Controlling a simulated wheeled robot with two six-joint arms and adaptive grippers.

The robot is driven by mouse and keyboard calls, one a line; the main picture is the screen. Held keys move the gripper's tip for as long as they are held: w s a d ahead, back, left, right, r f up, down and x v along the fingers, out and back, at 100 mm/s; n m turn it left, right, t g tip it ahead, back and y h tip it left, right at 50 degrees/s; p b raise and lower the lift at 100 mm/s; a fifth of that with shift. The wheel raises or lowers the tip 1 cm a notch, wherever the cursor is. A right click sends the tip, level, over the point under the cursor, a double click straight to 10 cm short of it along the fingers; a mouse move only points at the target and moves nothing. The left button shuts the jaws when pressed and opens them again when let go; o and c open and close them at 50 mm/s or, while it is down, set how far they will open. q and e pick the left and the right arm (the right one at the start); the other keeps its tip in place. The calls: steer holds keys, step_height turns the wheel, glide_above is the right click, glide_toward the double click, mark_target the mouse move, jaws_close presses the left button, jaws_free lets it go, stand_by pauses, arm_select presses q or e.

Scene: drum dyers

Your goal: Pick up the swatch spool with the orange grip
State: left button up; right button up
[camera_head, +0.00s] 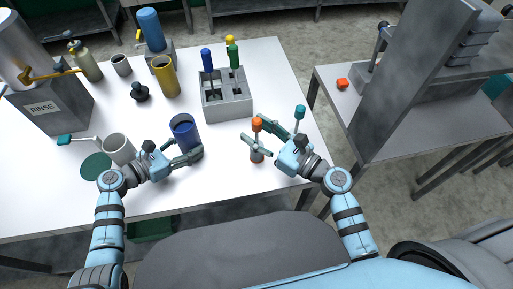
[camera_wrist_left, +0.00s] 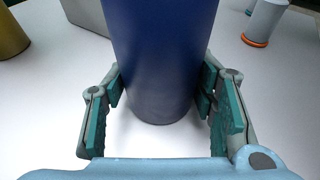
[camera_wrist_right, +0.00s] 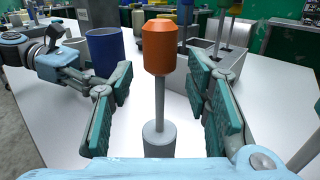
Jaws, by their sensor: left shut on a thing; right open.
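The swatch spool with the orange grip (camera_head: 257,124) stands upright near the front right of the white table. In the right wrist view its orange grip (camera_wrist_right: 160,47), thin grey stem and round grey base show clearly. My right gripper (camera_head: 263,136) is open, with its fingers on either side of the spool's stem; I see gaps between the fingers and the stem. My left gripper (camera_head: 188,156) is shut on a blue cup (camera_head: 185,134), which stands upright on the table. The cup fills the space between the fingers in the left wrist view (camera_wrist_left: 160,60).
A grey rack (camera_head: 228,106) holds spools with blue, green and yellow grips. A teal-topped spool (camera_head: 299,113) is close to the right gripper. A grey box marked RINSE (camera_head: 48,108) stands at left.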

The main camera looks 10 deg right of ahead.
steer(key=shift+w+a, duration=0.15)
jaws_close()
